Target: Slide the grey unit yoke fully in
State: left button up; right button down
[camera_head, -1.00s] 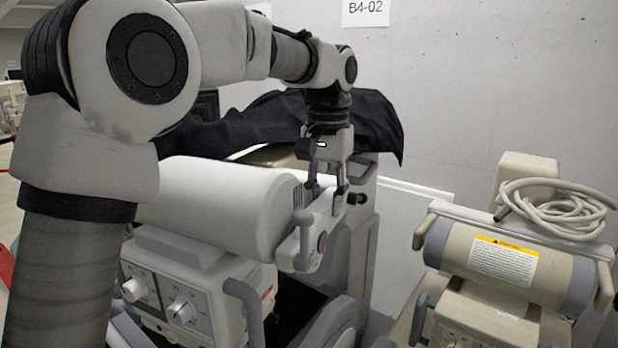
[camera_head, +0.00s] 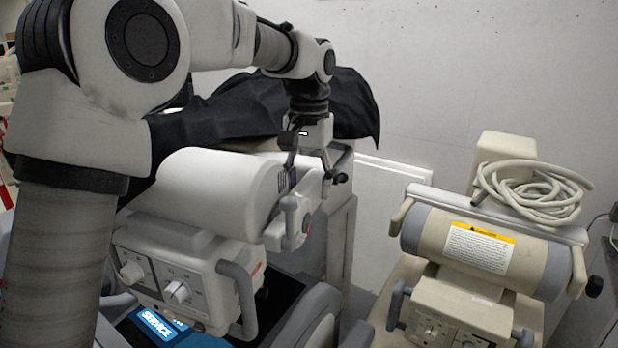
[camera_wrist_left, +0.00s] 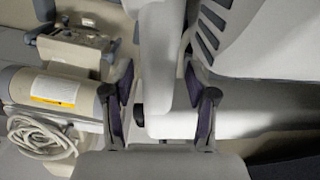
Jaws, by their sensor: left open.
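The grey unit (camera_head: 215,195) stands left of centre, with a pale cylindrical housing and a knob panel below it. Its yoke (camera_head: 297,222) is a light arm with a grey grip at the right end of the housing. My left gripper (camera_head: 313,172) points down over the yoke's upper part. Its fingers are spread. In the left wrist view, the open fingers (camera_wrist_left: 160,95) stand on either side of the pale yoke bar (camera_wrist_left: 160,45). I cannot tell whether either finger touches it. My right gripper is not in view.
A beige unit (camera_head: 485,252) with a warning label and a coiled hose (camera_head: 530,190) stands at right. A black cover (camera_head: 260,108) drapes behind the grey unit. A blue SERVICE item (camera_head: 160,325) lies below the knob panel. The wall (camera_head: 460,70) is close behind.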

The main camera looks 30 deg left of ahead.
pick_arm(q)
notch_tip(320, 180, up, 12)
dwell(0.3)
dwell(0.4)
